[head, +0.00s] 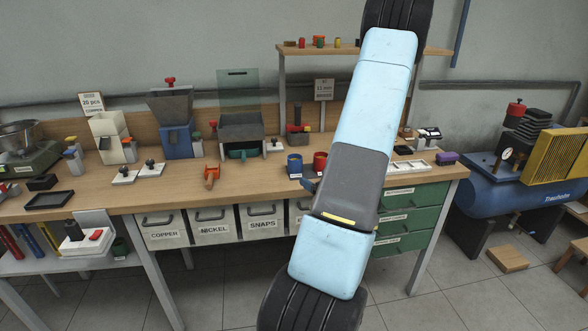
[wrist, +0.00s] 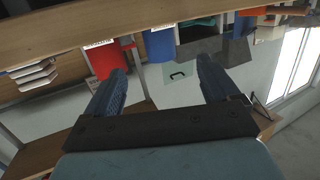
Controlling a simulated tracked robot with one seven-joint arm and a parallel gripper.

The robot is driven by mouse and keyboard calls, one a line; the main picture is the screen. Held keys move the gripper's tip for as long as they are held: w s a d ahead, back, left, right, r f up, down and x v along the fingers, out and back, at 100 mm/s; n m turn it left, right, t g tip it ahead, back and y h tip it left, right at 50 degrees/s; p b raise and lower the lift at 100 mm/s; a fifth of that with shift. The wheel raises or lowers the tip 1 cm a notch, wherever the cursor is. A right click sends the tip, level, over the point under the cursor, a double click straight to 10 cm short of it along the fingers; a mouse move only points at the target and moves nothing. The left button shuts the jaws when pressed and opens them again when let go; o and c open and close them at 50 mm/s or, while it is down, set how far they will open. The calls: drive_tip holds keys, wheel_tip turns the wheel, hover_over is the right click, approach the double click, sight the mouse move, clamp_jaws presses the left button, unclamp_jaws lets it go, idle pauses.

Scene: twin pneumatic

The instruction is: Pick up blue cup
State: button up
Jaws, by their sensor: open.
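The blue cup (head: 294,163) stands upright on the wooden bench, left of my arm in the head view. A red cup (head: 320,161) stands close to its right, next to my arm's edge. My gripper (wrist: 163,82) shows in the wrist view with its two dark blue fingers wide apart and nothing between them.
An orange-red tool (head: 211,177) lies left of the blue cup on the bench (head: 250,186). A hopper machine (head: 175,125) and a grey bin (head: 242,128) stand behind. Labelled drawers (head: 211,224) hang below.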

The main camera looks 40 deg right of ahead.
sight(298, 169)
drive_tip(key=x, duration=1.2)
drive_tip(key=shift+w+f, duration=0.2)
drive_tip(key=shift+w, duration=0.15)
drive_tip(key=shift+c, duration=0.2)
drive_tip(key=c, duration=1.1)
drive_tip(key=shift+r, duration=0.15)
drive_tip(key=shift+c, duration=0.2)
